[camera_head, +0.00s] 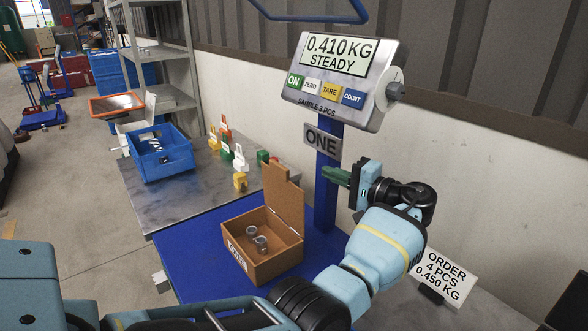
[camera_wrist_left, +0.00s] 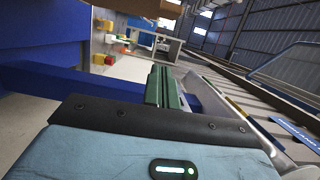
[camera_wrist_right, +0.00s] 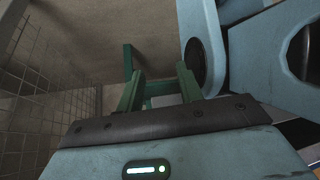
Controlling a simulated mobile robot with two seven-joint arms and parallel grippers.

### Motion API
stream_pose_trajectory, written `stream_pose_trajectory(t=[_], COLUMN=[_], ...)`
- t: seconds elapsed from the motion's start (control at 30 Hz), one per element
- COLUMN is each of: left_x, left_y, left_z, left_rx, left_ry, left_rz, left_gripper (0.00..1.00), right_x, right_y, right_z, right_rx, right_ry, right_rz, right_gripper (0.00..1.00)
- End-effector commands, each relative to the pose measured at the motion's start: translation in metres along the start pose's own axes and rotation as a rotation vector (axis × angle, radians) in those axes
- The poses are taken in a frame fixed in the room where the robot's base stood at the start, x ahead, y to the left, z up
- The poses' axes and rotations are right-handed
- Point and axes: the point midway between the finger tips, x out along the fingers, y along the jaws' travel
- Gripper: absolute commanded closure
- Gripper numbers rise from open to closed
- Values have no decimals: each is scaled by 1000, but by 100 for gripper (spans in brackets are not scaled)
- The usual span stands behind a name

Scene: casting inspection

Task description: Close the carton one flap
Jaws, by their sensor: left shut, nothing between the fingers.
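The brown carton (camera_head: 273,266) stands on the blue platform in the head view, with a few metal pieces (camera_head: 259,240) inside. Its one visible flap (camera_head: 284,196) stands upright along the far right side, so the carton is open on top. My left gripper (camera_head: 326,173) is shut and empty, to the right of the flap's upper part and apart from it, near the scale's blue column. Its closed green fingers show in the left wrist view (camera_wrist_left: 162,86). My right gripper (camera_wrist_right: 158,90) shows only in its own wrist view, fingers apart and empty.
The scale display (camera_head: 341,70) reads 0.410 KG, above the blue column (camera_head: 325,195) beside the carton. A blue crate (camera_head: 163,165) and several coloured pieces stand on the grey table behind. An order card (camera_head: 443,277) reads 4 PCS, 0.450 KG.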

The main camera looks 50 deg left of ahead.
Motion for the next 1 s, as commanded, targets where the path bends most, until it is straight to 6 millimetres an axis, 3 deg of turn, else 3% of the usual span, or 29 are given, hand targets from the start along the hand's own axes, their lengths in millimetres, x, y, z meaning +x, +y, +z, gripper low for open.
stream_pose_trajectory(t=[0.4, 0.7, 1.0], left_x=[77, 81, 83], left_y=[-1, 0, 0], left_z=[2, 29, 39], left_rx=[0, 0, 1], left_ry=[-2, -1, -1], left_rz=[0, 1, 0], left_gripper=[100, 100, 100], right_x=[-5, -12, -13], right_y=[-1, -4, -5], right_z=[-5, -12, -14], right_rx=[-1, -1, -1], right_ry=[6, 16, 18], right_rz=[0, -3, -6], right_gripper=[64, 64, 64])
